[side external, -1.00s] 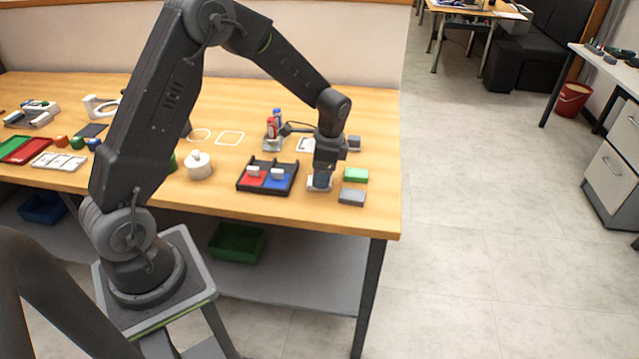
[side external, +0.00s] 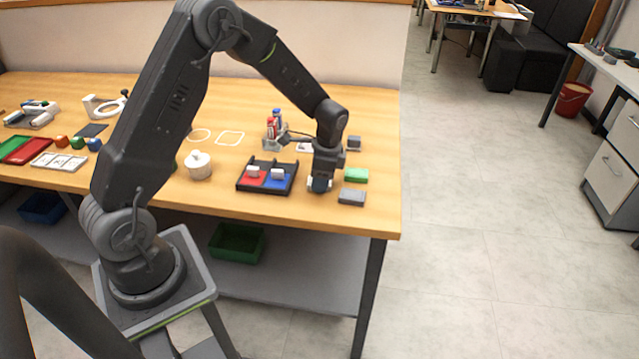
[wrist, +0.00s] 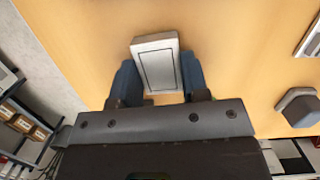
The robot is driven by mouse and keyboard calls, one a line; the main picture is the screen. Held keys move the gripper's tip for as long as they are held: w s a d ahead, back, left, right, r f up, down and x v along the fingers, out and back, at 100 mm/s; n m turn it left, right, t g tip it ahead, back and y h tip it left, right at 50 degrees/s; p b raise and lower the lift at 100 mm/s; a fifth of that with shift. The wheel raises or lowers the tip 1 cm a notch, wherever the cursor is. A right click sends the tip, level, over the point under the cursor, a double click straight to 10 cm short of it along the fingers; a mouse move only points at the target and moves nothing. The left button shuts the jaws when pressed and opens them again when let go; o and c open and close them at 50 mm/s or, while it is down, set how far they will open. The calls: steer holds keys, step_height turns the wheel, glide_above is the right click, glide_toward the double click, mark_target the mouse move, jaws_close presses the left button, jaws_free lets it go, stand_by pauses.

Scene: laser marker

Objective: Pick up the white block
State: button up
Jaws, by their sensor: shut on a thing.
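The white block (wrist: 157,63) shows in the wrist view as a pale rectangular block with a thin dark outline on its top face. My gripper (wrist: 159,82) has its two blue fingers against the block's left and right sides, shut on it. In the side view my gripper (side external: 320,185) points straight down near the front right of the table. There the block is mostly hidden by the fingers, with only a little white showing beside them. It appears to be at table level.
A green block (side external: 356,175) and a grey block (side external: 351,197) lie close to the right of my gripper. A black tray (side external: 241,187) with red and blue sections stands close to the left. The table's right edge is near.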

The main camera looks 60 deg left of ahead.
steer(key=shift+r, duration=0.15)
steer(key=shift+c, duration=0.2)
steer(key=shift+r, duration=0.25)
steer(key=r, duration=0.3)
steer(key=shift+s+a+r, duration=0.1)
steer(key=shift+a+r, duration=0.1)
steer(key=shift+r, duration=0.2)
steer(key=s+a+r, duration=0.6)
steer(key=s+a, duration=0.1)
steer(key=a, duration=0.2)
steer(key=shift+m, duration=0.6)
steer(key=w+a+f, duration=0.1)
steer(key=w+a, duration=0.1)
steer(key=w, duration=0.3)
steer(key=w+a+f, duration=0.1)
steer(key=w, duration=0.4)
steer(key=w+a+f, duration=0.1)
steer(key=w+a, duration=0.1)
steer(key=w, duration=0.2)
steer(key=shift+w+a+f, duration=0.3)
steer(key=shift+w, duration=0.1)
steer(key=shift+w+a+f, duration=0.2)
steer(key=shift+w, duration=0.3)
steer(key=shift+f, duration=2.55)
steer(key=shift+f, duration=0.4)
